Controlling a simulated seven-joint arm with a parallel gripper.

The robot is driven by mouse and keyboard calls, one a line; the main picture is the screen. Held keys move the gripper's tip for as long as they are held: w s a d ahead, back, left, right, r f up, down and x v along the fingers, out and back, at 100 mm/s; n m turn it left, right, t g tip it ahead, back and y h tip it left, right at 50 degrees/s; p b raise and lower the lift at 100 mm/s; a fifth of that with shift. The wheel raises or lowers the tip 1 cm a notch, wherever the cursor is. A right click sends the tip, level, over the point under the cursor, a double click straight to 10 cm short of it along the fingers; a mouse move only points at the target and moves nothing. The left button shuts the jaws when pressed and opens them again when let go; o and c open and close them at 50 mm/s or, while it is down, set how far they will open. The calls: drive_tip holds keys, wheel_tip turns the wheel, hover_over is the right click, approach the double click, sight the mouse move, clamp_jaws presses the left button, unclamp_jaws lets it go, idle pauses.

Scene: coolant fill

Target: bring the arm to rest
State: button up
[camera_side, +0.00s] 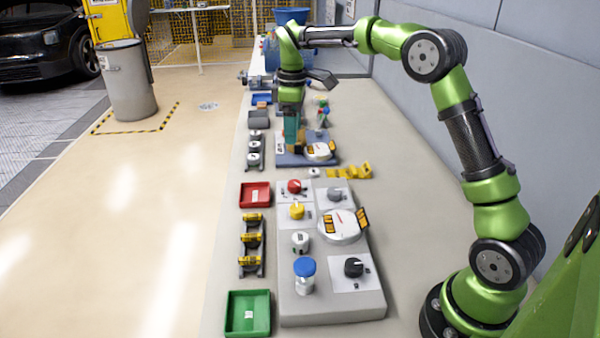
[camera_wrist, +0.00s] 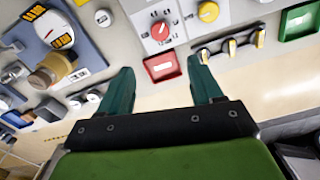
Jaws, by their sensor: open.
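My gripper (camera_side: 291,148) has teal fingers and points down in the side view, over or near the left part of the far blue-grey panel (camera_side: 290,161). In the wrist view my gripper (camera_wrist: 162,76) is open, with its two fingers wide apart and nothing held between them. A red tray (camera_wrist: 162,68) shows beyond the gap between the fingertips, apart from them. I cannot tell from the side view how high the fingertips are above the panel.
A yellow piece (camera_side: 350,171) lies between the panels. The bench's right side is clear.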

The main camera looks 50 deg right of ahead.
drive_tip(key=shift+r, duration=0.9)
drive_tip(key=s+a+r+m+t+y, duration=0.1)
drive_tip(key=s+a+m+t, duration=0.2)
drive_tip(key=s, duration=1)
drive_tip(key=s+a+r+m+t+y, duration=0.1)
drive_tip(key=s+a+m+t, duration=0.3)
drive_tip(key=s, duration=0.9)
drive_tip(key=a+m, duration=0.3)
drive_tip(key=a, duration=0.1)
drive_tip(key=shift+m, duration=0.4)
